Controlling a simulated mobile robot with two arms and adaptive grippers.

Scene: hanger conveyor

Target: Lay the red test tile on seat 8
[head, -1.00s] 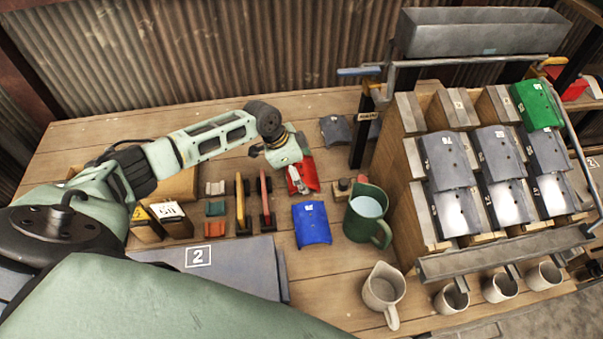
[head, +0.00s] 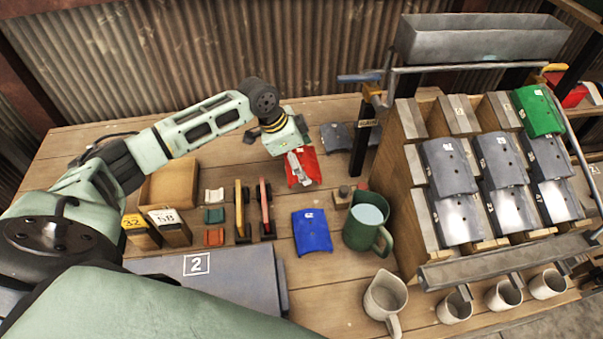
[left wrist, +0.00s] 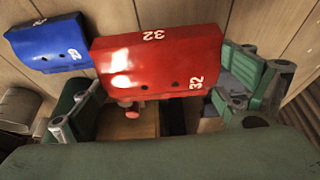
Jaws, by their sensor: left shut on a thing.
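The red test tile (head: 303,168) is a curved tile above the table, left of the rack, in the head view. My left gripper (head: 297,165) is shut on it. In the left wrist view the red tile (left wrist: 158,75) spans between the two fingers and shows the number 32 twice and small holes. The sloped rack (head: 412,157) at the right carries several grey tiles and one green tile (head: 538,110) at its top right. Seat numbers are too small to read surely, so I cannot tell which is seat 8. My right gripper is not in view.
A blue tile (head: 311,231) lies on the table below the red one. A green jug (head: 362,236) and a cream jug (head: 385,296) stand before the rack. A dark post (head: 362,140) stands at the rack's left. Several cups line the rack's foot.

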